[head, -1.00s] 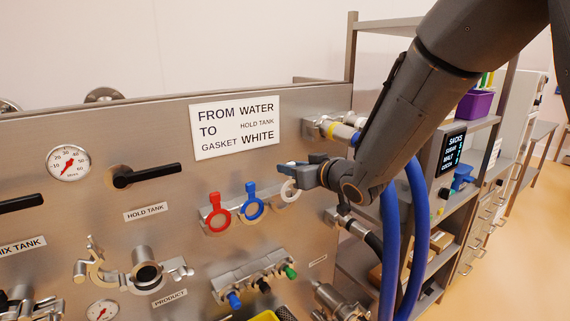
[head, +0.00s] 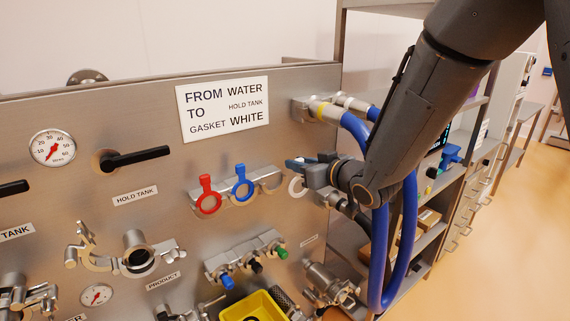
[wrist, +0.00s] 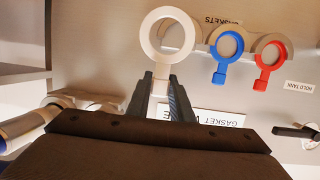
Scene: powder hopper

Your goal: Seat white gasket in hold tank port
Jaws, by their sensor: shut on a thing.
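My gripper (head: 305,163) is shut on the handle of the white gasket (head: 294,187). In the wrist view the fingers (wrist: 163,85) grip the tab and the white ring (wrist: 148,35) extends beyond them, unobstructed. In the head view the gasket is just right of the gasket rack, apart from its right end. The hold tank port (head: 138,250) is a round open steel fitting at lower left, under the HOLD TANK label (head: 135,195). Its clamp (head: 86,248) hangs open at its left side.
A red gasket (head: 206,190) and a blue gasket (head: 240,188) hang on the rack (head: 270,183). A black-handled valve (head: 140,158) is above the port. Blue hoses (head: 411,230) hang right, by the shelves. A yellow bin (head: 238,307) is below. Panel space between rack and port looks clear.

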